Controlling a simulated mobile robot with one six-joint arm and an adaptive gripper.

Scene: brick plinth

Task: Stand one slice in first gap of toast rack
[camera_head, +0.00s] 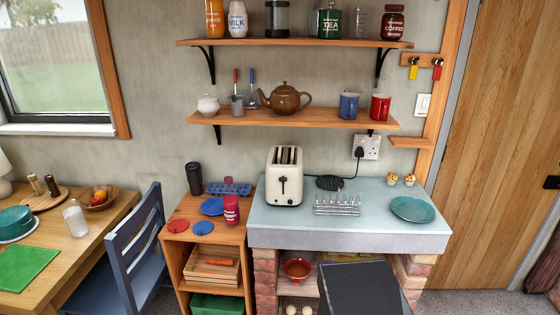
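The toast rack (337,206) is a small silver wire rack near the front middle of the pale blue-grey worktop (290,226). Its gaps between the wires look empty. A cream toaster (285,188) with a dark lever on its front stands upright to the left of the rack. Its top slots look dark, and I cannot tell whether bread is inside. No loose slice shows clearly anywhere. My gripper is not in view.
A teal plate (412,209) lies right of the rack, with two small egg-like items behind it. A black cable runs behind the rack to the wall socket (366,147). The shelf (300,121) overhangs the back. A blue chair (140,240) stands left.

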